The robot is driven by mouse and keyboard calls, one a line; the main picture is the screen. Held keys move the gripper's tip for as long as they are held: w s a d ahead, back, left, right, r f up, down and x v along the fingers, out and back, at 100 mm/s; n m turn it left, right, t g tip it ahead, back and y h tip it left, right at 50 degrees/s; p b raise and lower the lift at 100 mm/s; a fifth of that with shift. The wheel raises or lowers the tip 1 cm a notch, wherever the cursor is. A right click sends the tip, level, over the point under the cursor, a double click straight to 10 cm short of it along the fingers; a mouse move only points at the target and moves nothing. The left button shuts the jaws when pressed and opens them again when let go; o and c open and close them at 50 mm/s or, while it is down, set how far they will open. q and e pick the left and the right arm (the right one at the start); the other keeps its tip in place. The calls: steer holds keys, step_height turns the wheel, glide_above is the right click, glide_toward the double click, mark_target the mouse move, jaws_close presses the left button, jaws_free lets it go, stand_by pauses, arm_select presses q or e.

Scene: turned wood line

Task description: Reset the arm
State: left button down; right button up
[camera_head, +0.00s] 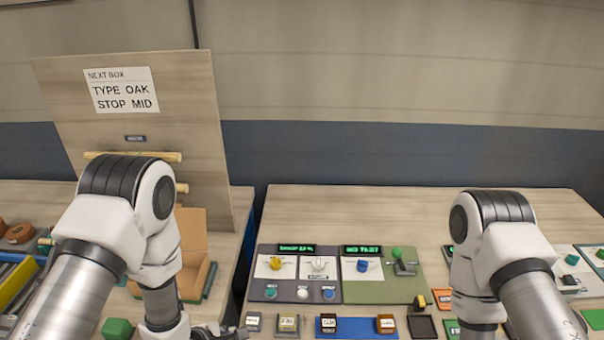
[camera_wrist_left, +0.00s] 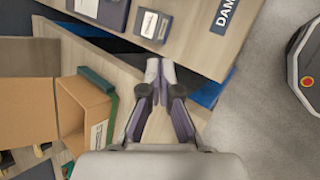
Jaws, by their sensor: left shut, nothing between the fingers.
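My left gripper (camera_wrist_left: 158,68) is shut and empty in the left wrist view, its two fingertips together. It points over the gap between two wooden tables. In the head view only part of my left gripper (camera_head: 218,332) shows at the bottom edge, below my left arm. My right arm comes in from the right and bends down; its gripper is cut off below the picture.
A sign board (camera_head: 205,130) stands behind my left arm. An open cardboard box (camera_head: 193,230) is beside that arm; it also shows in the left wrist view (camera_wrist_left: 82,105). A panel with knobs (camera_head: 262,291) and several small blocks lie between the arms.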

arm_select(q)
steer(key=s+a+f+m+g+y+b, duration=0.1)
steer(key=s+a+f+m+g+b, duration=0.2)
steer(key=s+f+m, duration=0.5)
steer(key=s+a+f+m+g+y+b, duration=0.2)
steer(key=s+a+f+m+g+b, duration=0.2)
steer(key=s, duration=1.2)
step_height(320, 180, down, 5)
steer(key=a+m+b, duration=0.1)
steer(key=m+b, duration=0.2)
steer(key=m, duration=0.4)
steer(key=shift+a+f, duration=0.15)
steer(key=shift+f, duration=0.05)
